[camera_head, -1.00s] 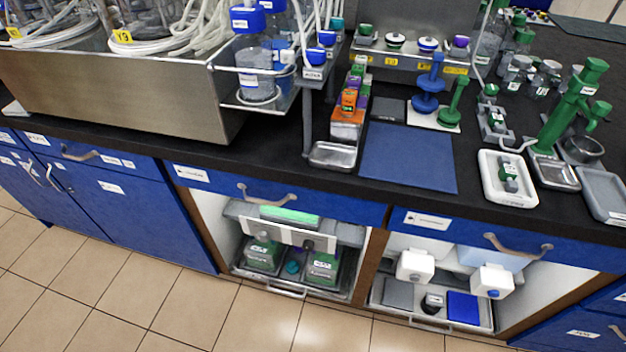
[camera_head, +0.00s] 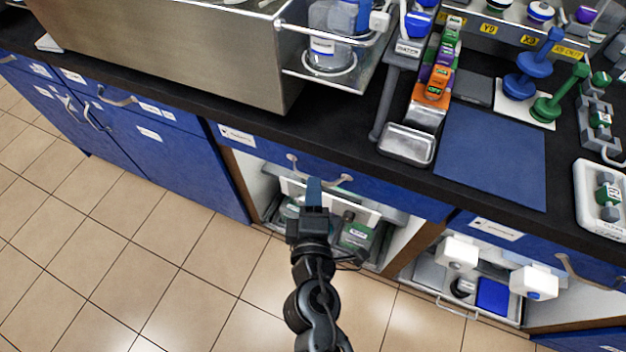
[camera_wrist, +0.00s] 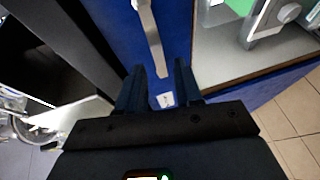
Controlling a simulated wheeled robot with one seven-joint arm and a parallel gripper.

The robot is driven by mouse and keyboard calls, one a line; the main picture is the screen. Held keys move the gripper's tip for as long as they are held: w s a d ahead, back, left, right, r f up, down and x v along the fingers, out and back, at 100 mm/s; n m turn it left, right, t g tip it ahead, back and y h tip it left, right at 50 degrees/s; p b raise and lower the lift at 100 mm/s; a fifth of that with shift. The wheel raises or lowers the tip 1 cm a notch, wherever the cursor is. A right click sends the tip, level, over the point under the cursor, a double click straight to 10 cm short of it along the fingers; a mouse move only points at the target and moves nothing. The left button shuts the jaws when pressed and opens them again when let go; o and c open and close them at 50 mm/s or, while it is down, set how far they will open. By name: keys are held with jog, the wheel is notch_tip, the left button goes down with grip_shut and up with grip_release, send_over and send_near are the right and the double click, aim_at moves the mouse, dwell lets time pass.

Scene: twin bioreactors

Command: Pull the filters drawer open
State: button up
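A blue drawer front (camera_head: 255,148) sits under the black worktop, closed and flush with its neighbours. It has a white label (camera_head: 237,135), too small to read, and a pale bowed handle (camera_head: 320,175). My gripper (camera_head: 314,187) is in front of this handle in the head view and hides part of it. In the wrist view, my gripper (camera_wrist: 160,72) has two dark blue fingers apart with nothing held. The handle (camera_wrist: 149,35) runs down toward the gap between the fingertips, against the blue front (camera_wrist: 172,20). I cannot tell whether they touch.
Below the drawer is an open cabinet with a tray of green-labelled items (camera_head: 357,234). Another blue drawer with a handle (camera_head: 590,280) is to the right, blue cabinet doors (camera_head: 170,165) to the left. A metal dish (camera_head: 407,145) stands near the worktop edge. The tiled floor (camera_head: 190,270) is clear.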

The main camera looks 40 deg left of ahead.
jog(key=shift+x, duration=1.55)
grip_shut()
jog(key=shift+s+f, duration=0.1)
